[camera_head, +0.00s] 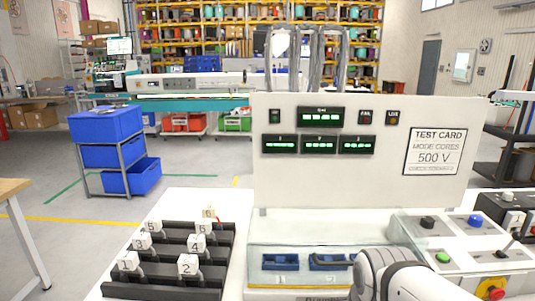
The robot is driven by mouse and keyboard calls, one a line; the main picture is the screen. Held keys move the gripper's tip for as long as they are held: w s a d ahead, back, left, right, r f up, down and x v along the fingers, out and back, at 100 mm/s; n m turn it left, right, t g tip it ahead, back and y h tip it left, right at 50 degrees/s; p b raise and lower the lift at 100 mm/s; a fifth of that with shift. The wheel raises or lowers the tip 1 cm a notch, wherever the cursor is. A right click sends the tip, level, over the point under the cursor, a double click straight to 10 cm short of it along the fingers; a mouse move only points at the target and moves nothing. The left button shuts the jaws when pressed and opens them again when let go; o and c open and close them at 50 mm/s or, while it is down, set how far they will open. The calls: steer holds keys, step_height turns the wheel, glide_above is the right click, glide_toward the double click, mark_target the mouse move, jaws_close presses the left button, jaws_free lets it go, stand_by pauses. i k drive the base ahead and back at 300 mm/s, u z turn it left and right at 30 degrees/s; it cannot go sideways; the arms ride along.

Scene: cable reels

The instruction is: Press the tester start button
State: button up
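The tester is a beige upright panel (380,190) with several green-lit displays and a card reading "TEST CARD, MODE CORES, 500 V". At its lower right is a sloped light-grey control box (470,258). It carries a black button (428,222), a blue button (475,221), a green button (443,257) and a red mushroom button on yellow (492,288). Their labels are too small to read, so I cannot tell which one is marked start. A white rounded link of my arm shows at the bottom, left of the green button. My gripper's fingers are not visible.
A clear-fronted bay with blue sockets (281,262) lies below the panel. A black rack (165,291) with several white numbered plugs stands at left. A second box with a lever (515,241) is at far right. A blue-drawer cart (104,122) stands behind.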

mark_target(442, 256)
steer(key=u, duration=0.05)
steer(key=k, duration=0.5)
steer(key=z, duration=0.95)
steer(key=i, duration=0.45)
steer(key=z, duration=0.15)
